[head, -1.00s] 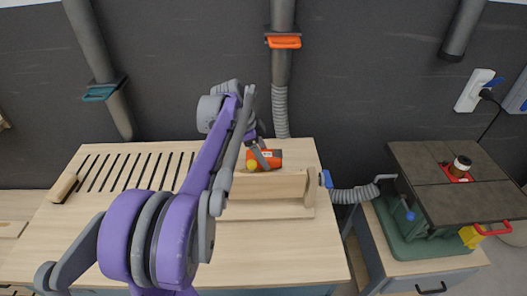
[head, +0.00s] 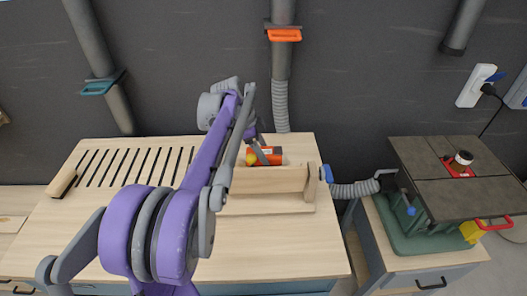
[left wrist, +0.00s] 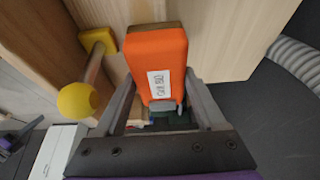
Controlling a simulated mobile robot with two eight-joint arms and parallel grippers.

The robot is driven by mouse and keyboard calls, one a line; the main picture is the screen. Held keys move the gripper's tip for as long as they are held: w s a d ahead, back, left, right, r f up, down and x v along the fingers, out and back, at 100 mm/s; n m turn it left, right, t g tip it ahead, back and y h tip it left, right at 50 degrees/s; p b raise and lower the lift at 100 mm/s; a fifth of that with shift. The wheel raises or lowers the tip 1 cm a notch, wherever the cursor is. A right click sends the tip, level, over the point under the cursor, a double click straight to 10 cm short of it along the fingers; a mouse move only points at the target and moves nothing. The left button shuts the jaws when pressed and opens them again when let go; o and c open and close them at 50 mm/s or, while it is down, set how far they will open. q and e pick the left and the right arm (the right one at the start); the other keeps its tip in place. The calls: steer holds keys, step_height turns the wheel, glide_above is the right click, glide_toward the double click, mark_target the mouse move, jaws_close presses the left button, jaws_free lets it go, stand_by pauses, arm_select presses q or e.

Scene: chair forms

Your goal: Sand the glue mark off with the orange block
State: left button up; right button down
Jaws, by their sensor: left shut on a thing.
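The orange block (head: 273,157) is held between the two fingers of my left gripper (head: 261,156), low over the rear of the wooden form (head: 282,181) on the workbench. In the left wrist view the block (left wrist: 158,55) is rounded, with a white printed label and a darker brown far end. The gripper (left wrist: 165,103) is shut on its near part. Pale wood lies beyond the block; I cannot tell whether they touch. No glue mark shows clearly in either view. My right gripper is not in view.
A yellow ball knob (left wrist: 77,100) on a rod stands close beside the block. The bench (head: 100,225) has slots at left and clear room in front. A grey hose (head: 354,190) and a machine table (head: 440,205) lie to the right.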

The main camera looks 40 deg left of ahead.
arm_select(q)
steer(key=shift+f, duration=0.55)
steer(key=shift+d, duration=0.1)
steer(key=shift+w+d+r, duration=0.15)
steer(key=shift+w+d, duration=0.75)
steer(key=shift+d, duration=0.1)
steer(key=shift+s+a+f, duration=0.2)
steer(key=shift+s+a, duration=0.75)
steer(key=shift+a, duration=0.1)
steer(key=shift+w, duration=0.1)
